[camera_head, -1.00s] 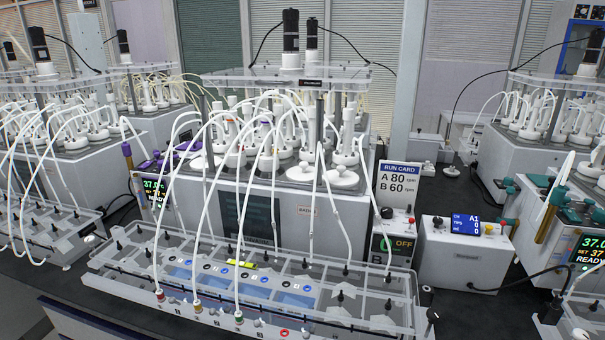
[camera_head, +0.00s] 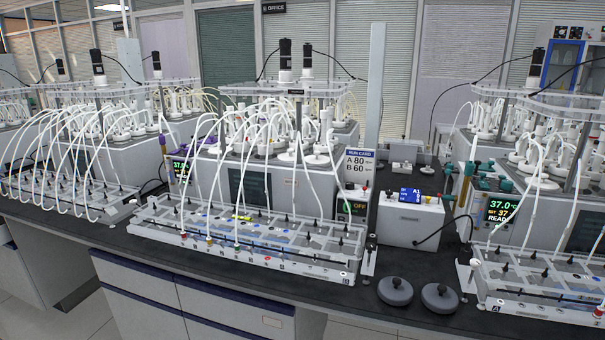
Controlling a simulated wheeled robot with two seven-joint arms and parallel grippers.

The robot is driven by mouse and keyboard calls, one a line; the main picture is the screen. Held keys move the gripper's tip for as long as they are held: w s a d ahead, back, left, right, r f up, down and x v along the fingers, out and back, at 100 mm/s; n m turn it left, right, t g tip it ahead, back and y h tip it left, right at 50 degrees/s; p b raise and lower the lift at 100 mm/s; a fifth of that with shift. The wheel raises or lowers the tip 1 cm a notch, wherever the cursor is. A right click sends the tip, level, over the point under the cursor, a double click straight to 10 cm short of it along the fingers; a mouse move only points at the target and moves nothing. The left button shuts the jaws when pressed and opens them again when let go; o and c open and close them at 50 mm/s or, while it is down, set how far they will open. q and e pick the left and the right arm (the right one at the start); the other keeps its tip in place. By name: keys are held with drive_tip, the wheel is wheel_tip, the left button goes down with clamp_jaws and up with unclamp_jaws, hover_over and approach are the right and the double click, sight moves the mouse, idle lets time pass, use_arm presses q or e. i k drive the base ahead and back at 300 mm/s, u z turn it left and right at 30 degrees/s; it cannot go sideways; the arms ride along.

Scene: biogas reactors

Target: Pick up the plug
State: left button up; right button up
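Neither of my grippers shows in the head view. I cannot tell which thing is the plug. Small black stopper-like pieces stand along the clear rack (camera_head: 150,231) in front of the middle reactor (camera_head: 285,195), too small to make out well. White tubes run from the reactor down to this rack.
A white box with a blue display (camera_head: 410,222) stands right of the middle rack, with a black cable. A run card (camera_head: 358,163) stands left of it. More reactors with tubes and racks fill the left and right. A strip of black bench (camera_head: 420,265) is bare.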

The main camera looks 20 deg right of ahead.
sight(290, 157)
drive_tip(key=u, duration=0.7)
drive_tip(key=i, duration=1.1)
drive_tip(key=z, duration=0.4)
